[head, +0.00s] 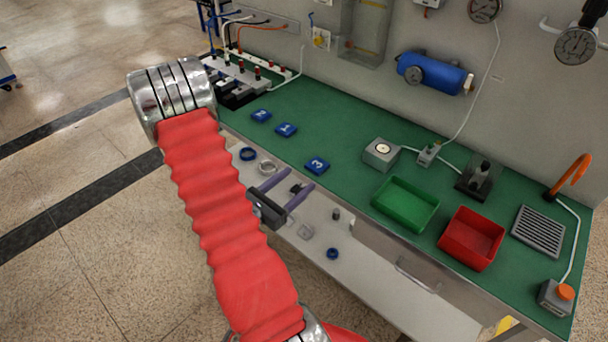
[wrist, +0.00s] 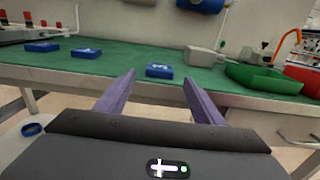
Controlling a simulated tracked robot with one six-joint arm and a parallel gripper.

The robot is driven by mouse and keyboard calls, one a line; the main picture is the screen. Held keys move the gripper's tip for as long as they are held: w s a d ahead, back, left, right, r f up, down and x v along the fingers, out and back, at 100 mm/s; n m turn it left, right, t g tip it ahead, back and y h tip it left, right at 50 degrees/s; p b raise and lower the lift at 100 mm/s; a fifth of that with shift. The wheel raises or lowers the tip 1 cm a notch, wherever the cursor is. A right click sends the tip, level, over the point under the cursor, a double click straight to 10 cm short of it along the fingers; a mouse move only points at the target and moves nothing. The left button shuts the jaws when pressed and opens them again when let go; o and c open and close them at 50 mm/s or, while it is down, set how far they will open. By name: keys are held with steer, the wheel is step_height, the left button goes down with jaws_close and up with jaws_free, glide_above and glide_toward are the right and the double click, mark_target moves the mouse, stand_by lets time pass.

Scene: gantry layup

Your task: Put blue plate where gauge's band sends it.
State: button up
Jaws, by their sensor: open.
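Three small blue plates with white markings lie flat on the green bench top: one at the back left (head: 261,115), one beside it (head: 286,129), and one nearer the front edge (head: 317,165). The front one also shows in the wrist view (wrist: 159,71), beyond and between my fingertips. My gripper (head: 300,178) is open and empty, its purple fingers spread just short of the bench's front edge. A round dial gauge (head: 576,45) hangs on the wall at the upper right, another gauge (head: 484,9) left of it. Their needles and bands are too small to read.
A green tray (head: 378,204) and a red tray (head: 446,246) stand empty on the right of the bench. A dark grate (head: 538,232) lies at the right. A lower shelf (head: 350,275) holds small rings.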

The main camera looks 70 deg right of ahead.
steer(key=shift+v, duration=0.85)
steer(key=shift+w, duration=0.1)
steer(key=w+a+r+m+g+y, duration=0.1)
steer(key=a+r+m+g+y, duration=0.1)
steer(key=a+r+m+y, duration=0.6)
steer(key=w+a+r+m+t+y, duration=0.1)
steer(key=w+a+r+t+y, duration=0.2)
steer(key=a, duration=0.8)
steer(key=w+a+r+m+t+y, duration=0.2)
steer(key=w+a+r+t, duration=0.3)
steer(key=a, duration=0.7)
steer(key=w+a+r+m+t+y, duration=0.2)
steer(key=a+t, duration=0.4)
steer(key=a, duration=0.6)
step_height(320, 180, up, 3)
steer(key=shift+w+f+t+y, duration=0.1)
steer(key=shift+w+t+y, duration=0.2)
steer(key=shift+w+y, duration=0.55)
steer(key=shift+o, duration=0.5)
